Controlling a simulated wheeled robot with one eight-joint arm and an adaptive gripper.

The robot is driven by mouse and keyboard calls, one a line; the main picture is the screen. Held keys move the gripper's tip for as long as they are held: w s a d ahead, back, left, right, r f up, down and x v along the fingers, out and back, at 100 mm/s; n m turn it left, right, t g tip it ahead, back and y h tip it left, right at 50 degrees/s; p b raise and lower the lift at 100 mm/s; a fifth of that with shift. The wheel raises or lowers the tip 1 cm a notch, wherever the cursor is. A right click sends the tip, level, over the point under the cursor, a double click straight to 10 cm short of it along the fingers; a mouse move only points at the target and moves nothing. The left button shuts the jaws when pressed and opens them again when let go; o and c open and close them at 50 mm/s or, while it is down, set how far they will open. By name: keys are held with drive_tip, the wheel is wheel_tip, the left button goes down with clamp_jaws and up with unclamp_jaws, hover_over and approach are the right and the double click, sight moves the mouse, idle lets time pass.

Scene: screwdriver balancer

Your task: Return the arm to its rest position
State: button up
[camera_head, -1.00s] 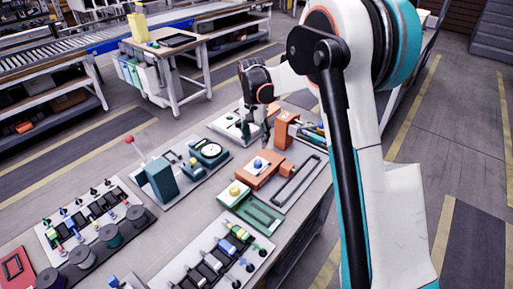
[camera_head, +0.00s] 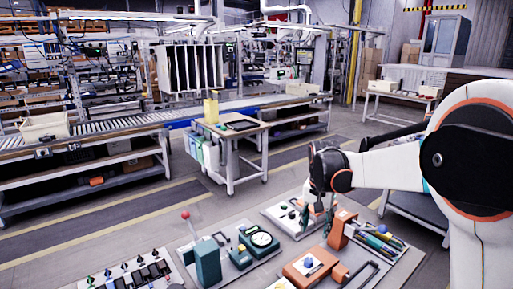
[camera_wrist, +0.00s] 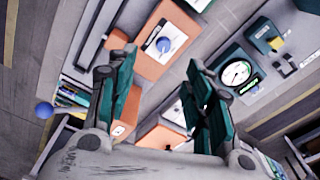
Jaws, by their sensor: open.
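My gripper (camera_head: 318,218) hangs above the back right of the workbench, fingers pointing down. In the wrist view its two green-padded fingers (camera_wrist: 160,68) stand wide apart with nothing between them. My white arm reaches in from the right of the head view. Below the gripper are a pale plate with small knobs (camera_head: 283,213) and an orange block (camera_head: 340,230). An orange fixture with a blue knob (camera_head: 308,263) stands nearer; its blue knob also shows in the wrist view (camera_wrist: 163,45).
A tray of tools (camera_head: 380,241) lies right of the orange block. A teal stand with a red-tipped lever (camera_head: 207,258) and a round dial (camera_head: 261,239) are to the left. A wooden table (camera_head: 240,128) and a conveyor (camera_head: 100,138) stand behind, across clear floor.

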drive_tip(key=s+r+n+t, duration=0.2)
drive_tip(key=s+r, duration=0.5)
drive_tip(key=s, duration=0.2)
drive_tip(key=s+n+t, duration=0.4)
drive_tip(key=s, duration=1.6)
drive_tip(key=shift+s+d+f, duration=0.25)
drive_tip(key=shift+s+f, duration=0.05)
drive_tip(key=shift+f, duration=0.1)
